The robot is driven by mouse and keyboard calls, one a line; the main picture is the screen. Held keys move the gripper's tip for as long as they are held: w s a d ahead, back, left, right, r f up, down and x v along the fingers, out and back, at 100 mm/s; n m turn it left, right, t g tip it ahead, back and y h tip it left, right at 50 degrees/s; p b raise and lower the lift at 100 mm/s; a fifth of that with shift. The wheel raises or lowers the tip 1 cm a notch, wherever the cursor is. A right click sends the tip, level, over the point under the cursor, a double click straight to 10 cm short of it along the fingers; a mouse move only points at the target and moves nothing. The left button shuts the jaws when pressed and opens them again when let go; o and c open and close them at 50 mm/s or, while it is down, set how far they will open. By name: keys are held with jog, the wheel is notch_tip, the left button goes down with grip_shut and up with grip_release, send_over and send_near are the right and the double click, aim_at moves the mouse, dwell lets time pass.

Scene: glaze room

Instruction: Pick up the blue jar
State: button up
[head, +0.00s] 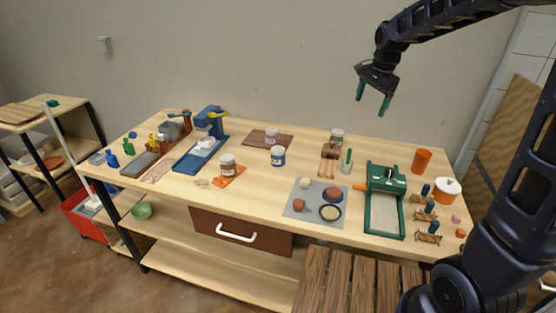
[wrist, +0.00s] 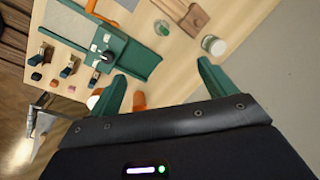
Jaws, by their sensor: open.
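The blue jar (head: 278,156) stands upright near the middle of the table, with a pale lid and a white label. It is in front of a jar on a brown board. My gripper (head: 374,99) is open and empty, high above the back right of the table, up and to the right of the blue jar and well apart from it. In the wrist view my gripper's green fingers (wrist: 160,88) are spread with nothing between them. I cannot make out the blue jar in the wrist view.
A green press (head: 384,224) and an orange cup (head: 421,161) are at right. Bare wood lies right of the blue jar.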

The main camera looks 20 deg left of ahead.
jog(key=w+a+f+m+g, duration=0.15)
jog(key=a+f, duration=0.25)
jog(key=a, duration=0.4)
jog(key=w+a+f+m+t, duration=0.15)
jog(key=a+f, duration=0.25)
jog(key=a, duration=0.4)
jog(key=m+g+h, duration=0.1)
jog(key=m+g, duration=0.1)
jog(key=m, duration=0.1)
send_over(278, 149)
jog(key=f, duration=1)
jog(key=shift+d+f, duration=0.2)
jog(key=shift+d, duration=0.05)
jog(key=shift+a+f, duration=0.2)
jog(key=shift+f, duration=0.3)
notch_tip(278, 149, down, 10)
jog(key=shift+w, duration=0.1)
jog(key=shift+c, duration=0.2)
jog(key=c, duration=1.2)
jog(key=shift+o, duration=0.2)
